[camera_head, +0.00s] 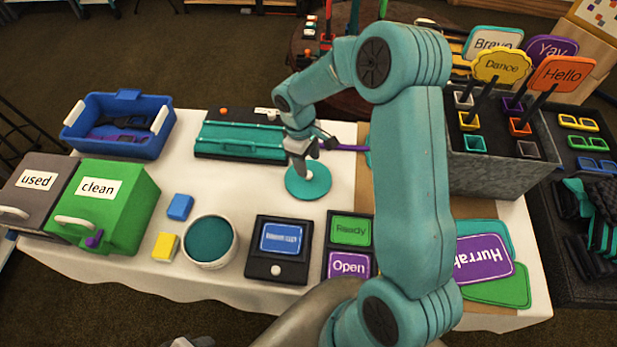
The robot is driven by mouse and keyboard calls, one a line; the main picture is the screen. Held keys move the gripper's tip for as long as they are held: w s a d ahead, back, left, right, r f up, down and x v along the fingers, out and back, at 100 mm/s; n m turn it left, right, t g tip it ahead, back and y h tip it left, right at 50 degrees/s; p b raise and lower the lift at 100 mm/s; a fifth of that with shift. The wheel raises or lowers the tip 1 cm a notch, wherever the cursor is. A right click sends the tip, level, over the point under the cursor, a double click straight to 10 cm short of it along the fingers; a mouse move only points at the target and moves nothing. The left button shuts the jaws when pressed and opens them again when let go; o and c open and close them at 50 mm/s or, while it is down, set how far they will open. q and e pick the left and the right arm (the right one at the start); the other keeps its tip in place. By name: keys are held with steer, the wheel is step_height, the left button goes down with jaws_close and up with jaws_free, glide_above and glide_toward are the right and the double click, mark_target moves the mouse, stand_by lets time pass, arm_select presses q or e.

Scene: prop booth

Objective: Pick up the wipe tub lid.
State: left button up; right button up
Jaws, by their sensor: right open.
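The wipe tub lid is a round teal disc (312,189) with a small pale knob, lying flat on the white tablecloth near the middle of the table. My right gripper (303,170) is open and points down over the lid, with its fingers close to the knob. I cannot tell whether the fingers touch the knob. The lid's far edge is partly hidden by the gripper. The wipe tub (185,243) is a white round tub with a teal top surface, to the front left of the lid. My left gripper is not visible.
A long teal case (240,141) lies behind the lid. A black stand with a blue card (280,238) is in front. Blue and yellow blocks (180,207) lie left of the tub, beside the green "clean" box (120,215). A grey sign holder (495,175) stands right.

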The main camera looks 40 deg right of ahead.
step_height(320, 180, down, 5)
steer(key=shift+w+p, duration=0.1)
steer(key=shift+p, duration=0.35)
steer(key=shift+f, duration=0.15)
steer(key=c, duration=0.4)
jaws_close()
